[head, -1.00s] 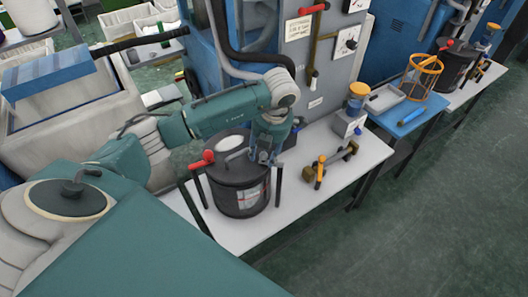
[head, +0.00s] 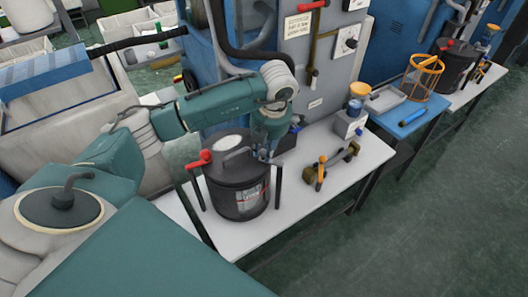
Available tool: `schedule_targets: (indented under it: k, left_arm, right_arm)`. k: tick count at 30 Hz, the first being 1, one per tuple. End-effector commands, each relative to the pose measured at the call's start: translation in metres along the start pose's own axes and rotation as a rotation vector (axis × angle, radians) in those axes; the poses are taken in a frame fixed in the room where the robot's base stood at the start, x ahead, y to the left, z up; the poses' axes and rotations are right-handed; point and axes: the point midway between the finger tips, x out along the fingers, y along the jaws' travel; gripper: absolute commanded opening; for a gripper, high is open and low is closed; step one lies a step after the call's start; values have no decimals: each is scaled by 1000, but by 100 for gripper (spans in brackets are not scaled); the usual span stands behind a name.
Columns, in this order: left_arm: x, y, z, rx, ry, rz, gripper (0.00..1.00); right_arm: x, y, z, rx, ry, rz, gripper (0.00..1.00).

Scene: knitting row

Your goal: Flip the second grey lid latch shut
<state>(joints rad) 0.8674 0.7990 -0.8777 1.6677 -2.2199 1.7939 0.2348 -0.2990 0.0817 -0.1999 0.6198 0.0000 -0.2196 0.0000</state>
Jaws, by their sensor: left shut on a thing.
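A dark round pot (head: 238,190) with a pale label stands on the near white table. Its dark lid (head: 232,150) is on top and has a curved grey handle. A red-handled lever (head: 201,160) sits at the lid's left rim. My left gripper (head: 266,155) points down at the lid's right rim, shut on what appears to be the grey lid latch there. The latch is mostly hidden by the fingers, so its angle cannot be told. My right gripper is not in view.
A blue-topped table (head: 408,114) holds an orange wire basket (head: 423,77). A grey machine panel stands behind.

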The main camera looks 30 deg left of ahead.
Motion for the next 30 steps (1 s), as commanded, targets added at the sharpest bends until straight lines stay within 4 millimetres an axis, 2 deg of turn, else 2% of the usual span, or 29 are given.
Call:
schedule_targets:
  k: [1,2,4,5,13,17,30]
  left_arm:
    - [-1,1,0,-1,-1,2,0]
    - [-1,1,0,-1,-1,2,23]
    - [-1,1,0,-2,-1,2,37]
    - [-1,1,0,-2,0,2,40]
    - [-1,0,0,-1,0,1,40]
    - [-10,1,1,-1,-2,1,40]
    - [-98,1,1,0,-5,3,40]
  right_arm:
    - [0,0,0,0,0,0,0]
    - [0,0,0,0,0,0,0]
    - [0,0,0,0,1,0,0]
    - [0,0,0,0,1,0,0]
    - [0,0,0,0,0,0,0]
    - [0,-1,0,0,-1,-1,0]
    - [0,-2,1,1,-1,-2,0]
